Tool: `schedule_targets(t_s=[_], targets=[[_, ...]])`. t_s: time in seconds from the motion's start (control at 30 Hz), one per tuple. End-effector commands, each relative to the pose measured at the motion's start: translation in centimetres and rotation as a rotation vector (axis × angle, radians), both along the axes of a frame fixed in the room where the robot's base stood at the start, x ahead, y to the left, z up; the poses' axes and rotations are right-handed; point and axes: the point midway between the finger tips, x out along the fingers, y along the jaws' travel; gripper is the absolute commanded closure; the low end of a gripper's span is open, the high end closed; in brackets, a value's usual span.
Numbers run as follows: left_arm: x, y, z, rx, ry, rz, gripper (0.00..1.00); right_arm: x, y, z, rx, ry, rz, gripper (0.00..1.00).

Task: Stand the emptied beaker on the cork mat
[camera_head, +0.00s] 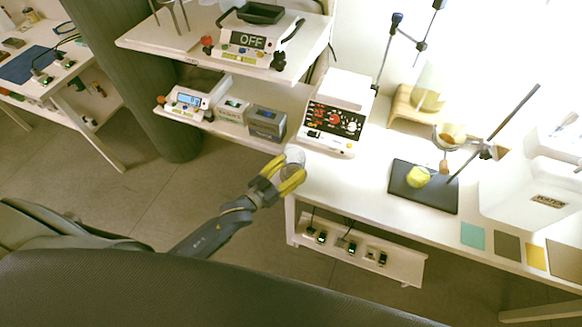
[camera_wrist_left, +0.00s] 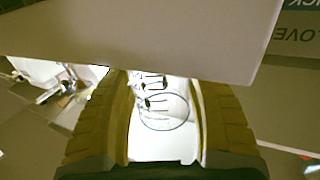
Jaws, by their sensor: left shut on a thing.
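My left gripper (camera_head: 278,180), with yellow fingers, is at the left end of the white bench. It is shut on a clear glass beaker (camera_head: 293,157), which shows beside the bench's left corner. In the left wrist view the beaker (camera_wrist_left: 165,112) sits between the two fingers of the left gripper (camera_wrist_left: 165,125); its round rim shows and it looks clear and empty. A brown square mat (camera_head: 566,262), which looks like the cork mat, lies at the bench's right front, cut off by the picture edge. My right gripper is not in view.
On the bench (camera_head: 350,185) stand a white instrument with a dial panel (camera_head: 333,122), a dark pad (camera_head: 425,187) with a yellow-green thing on it, a stand with a rod, and a white basin (camera_head: 525,190). Teal (camera_head: 472,235), grey and yellow squares lie left of the brown mat.

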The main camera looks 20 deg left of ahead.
Motion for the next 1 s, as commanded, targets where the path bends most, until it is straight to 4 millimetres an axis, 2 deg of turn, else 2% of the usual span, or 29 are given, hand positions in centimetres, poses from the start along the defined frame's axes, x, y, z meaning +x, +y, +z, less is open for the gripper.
schedule_targets(t_s=[0.07,0.1,0.23,0.6,0.77,1.0], targets=[[0.0,0.0,-0.2,-0.001,0.000,0.000,0.81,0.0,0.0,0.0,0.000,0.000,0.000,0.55],[0.0,0.0,-0.2,0.000,0.000,0.000,0.38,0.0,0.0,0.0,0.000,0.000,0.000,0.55],[0.0,0.0,-0.2,0.000,0.000,0.000,0.23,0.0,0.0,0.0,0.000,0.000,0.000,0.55],[-0.1,0.1,0.1,0.000,0.001,0.000,0.21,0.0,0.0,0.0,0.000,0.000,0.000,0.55],[-2.0,0.9,0.0,0.000,0.002,-0.001,0.21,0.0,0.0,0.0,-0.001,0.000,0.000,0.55],[-5.8,2.9,0.0,0.000,0.003,-0.001,0.21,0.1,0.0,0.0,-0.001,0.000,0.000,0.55]])
